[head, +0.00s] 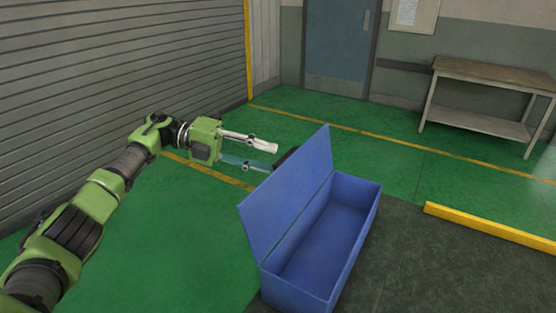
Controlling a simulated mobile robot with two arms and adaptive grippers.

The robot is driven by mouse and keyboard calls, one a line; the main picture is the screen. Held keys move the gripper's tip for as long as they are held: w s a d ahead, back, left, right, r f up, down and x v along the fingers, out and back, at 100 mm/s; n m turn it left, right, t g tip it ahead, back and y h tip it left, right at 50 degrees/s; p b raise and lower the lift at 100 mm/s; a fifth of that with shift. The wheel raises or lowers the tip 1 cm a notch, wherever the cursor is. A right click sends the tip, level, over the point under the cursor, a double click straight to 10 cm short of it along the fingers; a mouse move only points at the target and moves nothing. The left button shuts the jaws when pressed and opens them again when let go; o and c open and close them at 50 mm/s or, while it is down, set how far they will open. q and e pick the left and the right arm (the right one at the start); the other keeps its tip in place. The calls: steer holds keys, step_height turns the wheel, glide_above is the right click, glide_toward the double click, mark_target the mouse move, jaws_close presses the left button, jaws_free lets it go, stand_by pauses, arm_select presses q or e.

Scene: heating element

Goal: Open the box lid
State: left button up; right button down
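The blue box (338,240) stands on the floor right of centre. Its lid (290,192) is raised, leaning up and back on the box's left long side. The inside of the box shows and looks empty. My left gripper (274,158) is behind and to the left of the lid, near its upper edge. Its two fingers are spread apart with nothing seen between them. The end of the lower finger is partly hidden by the lid, so I cannot tell whether it touches the lid. My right gripper is not in view.
A yellow floor bar (490,227) lies to the right of the box. A wooden table (492,76) stands at the back right. A grey roller shutter (110,70) is on the left, and a blue door (338,45) at the back. The green floor between is clear.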

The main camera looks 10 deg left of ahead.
arm_select(q)
steer(key=v, duration=0.7)
steer(key=shift+a+r, duration=0.2)
steer(key=shift+a, duration=0.1)
